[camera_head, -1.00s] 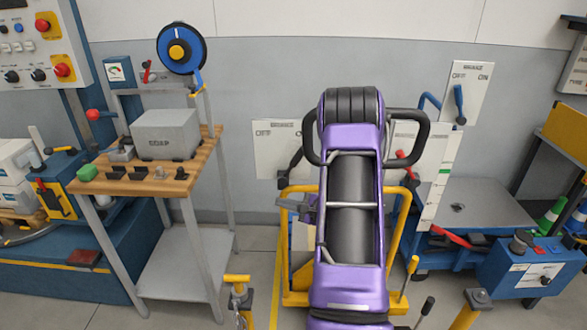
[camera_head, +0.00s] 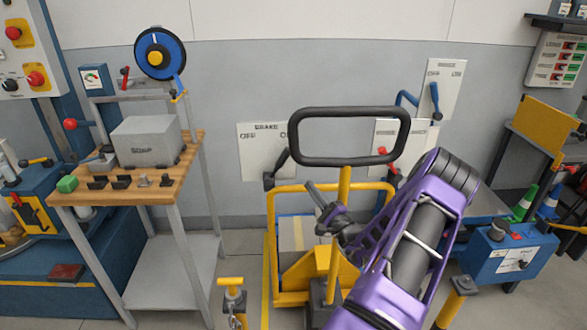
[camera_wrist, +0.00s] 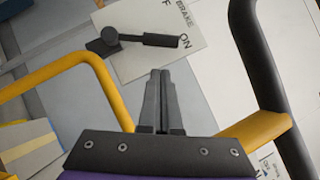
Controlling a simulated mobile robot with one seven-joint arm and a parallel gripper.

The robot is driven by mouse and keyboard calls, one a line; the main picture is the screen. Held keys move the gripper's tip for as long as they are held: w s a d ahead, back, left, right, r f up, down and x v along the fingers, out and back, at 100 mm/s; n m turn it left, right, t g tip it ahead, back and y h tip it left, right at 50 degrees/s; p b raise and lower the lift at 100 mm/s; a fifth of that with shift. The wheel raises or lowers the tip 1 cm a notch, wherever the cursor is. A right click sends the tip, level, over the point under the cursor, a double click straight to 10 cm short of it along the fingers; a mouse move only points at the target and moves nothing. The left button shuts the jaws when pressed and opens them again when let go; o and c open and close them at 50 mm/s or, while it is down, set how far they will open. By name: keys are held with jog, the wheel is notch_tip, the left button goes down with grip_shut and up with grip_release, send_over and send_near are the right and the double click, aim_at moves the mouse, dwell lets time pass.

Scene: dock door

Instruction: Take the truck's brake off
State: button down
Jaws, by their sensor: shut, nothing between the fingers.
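A white plate (camera_head: 254,152) marked BRAKE, OFF and ON is on the grey wall behind the yellow truck (camera_head: 273,245). Its black lever (camera_head: 278,168) tilts up and right, toward the ON side. In the wrist view the lever (camera_wrist: 145,39) lies across the plate (camera_wrist: 195,62), its grip end close to the word ON. My gripper (camera_head: 311,187) is shut and empty, in front of the plate and to the right of the lever. In the wrist view its fingertips (camera_wrist: 160,72) are together, just below the lever's grip in the picture, and seem apart from it.
The truck's black loop handle (camera_head: 350,112) stands beside my arm, and its yellow rail runs below the plate. Two other plates, with a red lever (camera_head: 388,160) and a blue lever (camera_head: 435,98), are to the right. A wooden bench (camera_head: 180,175) stands left.

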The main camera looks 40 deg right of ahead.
send_near(279, 166)
jog(key=w+d+r, duration=0.3)
jog(key=w+d, duration=0.2)
jog(key=shift+w+a+f, duration=0.15)
jog(key=shift+w+a, duration=0.1)
dwell(0.3)
